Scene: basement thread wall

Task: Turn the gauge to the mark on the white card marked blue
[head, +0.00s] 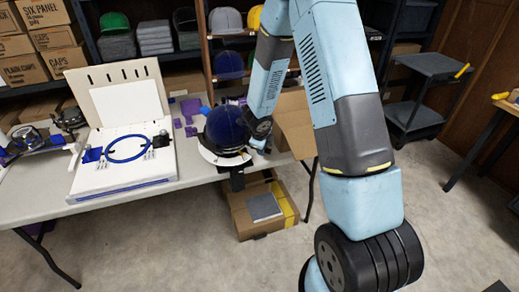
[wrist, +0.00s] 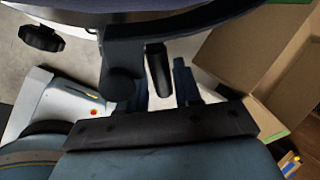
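In the head view my gripper (head: 258,146) is low at the right side of a dark blue rounded cap form (head: 226,127) on a white-rimmed stand (head: 217,157) at the table's edge. In the wrist view my gripper (wrist: 163,88) has two fingers spread apart below a dark curved rim (wrist: 200,28). A black cylindrical peg (wrist: 158,70) shows between the fingers; I cannot tell whether they touch it. A black ribbed knob (wrist: 41,37) is at the upper left. I cannot make out which part is the gauge, nor any card marked blue.
A white hooping board (head: 100,182) with a blue ring (head: 128,149) stands left on the table (head: 52,208). An open cardboard box (head: 295,125) is close behind my gripper, also in the wrist view (wrist: 250,55). Another box (head: 262,217) sits on the floor below.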

